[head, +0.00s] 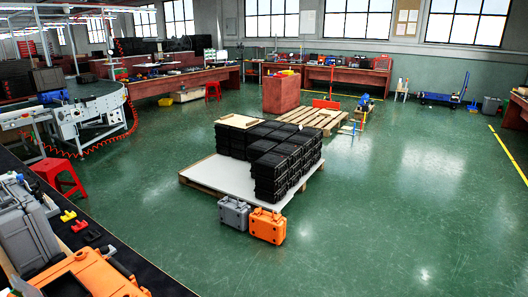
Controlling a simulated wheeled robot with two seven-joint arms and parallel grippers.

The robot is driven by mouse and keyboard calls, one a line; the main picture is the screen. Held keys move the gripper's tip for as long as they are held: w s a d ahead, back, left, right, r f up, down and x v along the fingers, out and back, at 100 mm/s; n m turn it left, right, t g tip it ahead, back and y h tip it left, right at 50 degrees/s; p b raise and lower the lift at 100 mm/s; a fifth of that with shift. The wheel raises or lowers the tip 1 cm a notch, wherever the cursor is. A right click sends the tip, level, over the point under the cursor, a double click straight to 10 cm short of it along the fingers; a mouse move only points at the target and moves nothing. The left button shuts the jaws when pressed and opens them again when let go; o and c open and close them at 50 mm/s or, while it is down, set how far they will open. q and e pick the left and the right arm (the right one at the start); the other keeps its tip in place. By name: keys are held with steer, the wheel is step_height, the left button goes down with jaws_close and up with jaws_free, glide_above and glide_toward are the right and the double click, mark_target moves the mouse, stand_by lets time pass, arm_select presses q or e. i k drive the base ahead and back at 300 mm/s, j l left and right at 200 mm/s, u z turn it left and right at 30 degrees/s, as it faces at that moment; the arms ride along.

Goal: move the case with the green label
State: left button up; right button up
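No green label can be made out on any case. A grey case (234,213) and an orange case (267,226) stand side by side on the floor at the front of a pallet. Many black cases (285,160) are stacked on that pallet. A grey case (27,233) and an orange case (85,277) are on the dark table at the lower left, the orange one cut off by the bottom edge. Neither of my grippers is in view.
The loaded pallet (205,176) has a bare white area at its left. Behind it lie an empty wooden pallet (318,120) and a reddish block (281,93). A curved conveyor (90,110) and red stool (58,173) are at left. The green floor at right is clear.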

mark_target(255, 151)
steer(key=i+l+z, duration=0.2)
steer(key=i+l, duration=0.15)
steer(key=i+l+z, duration=0.45)
steer(key=i, duration=0.35)
steer(key=i+l+z, duration=0.2)
steer(key=i, duration=0.25)
steer(key=i+j+u, duration=0.1)
steer(key=i+u, duration=0.85)
steer(key=i+l+u, duration=0.15)
steer(key=i+u, duration=0.2)
steer(key=u, duration=0.15)
steer(key=i+j+u, duration=0.3)
steer(key=i+u, duration=0.15)
steer(key=i, duration=0.4)
steer(key=i+u, duration=0.5)
steer(key=i, duration=0.35)
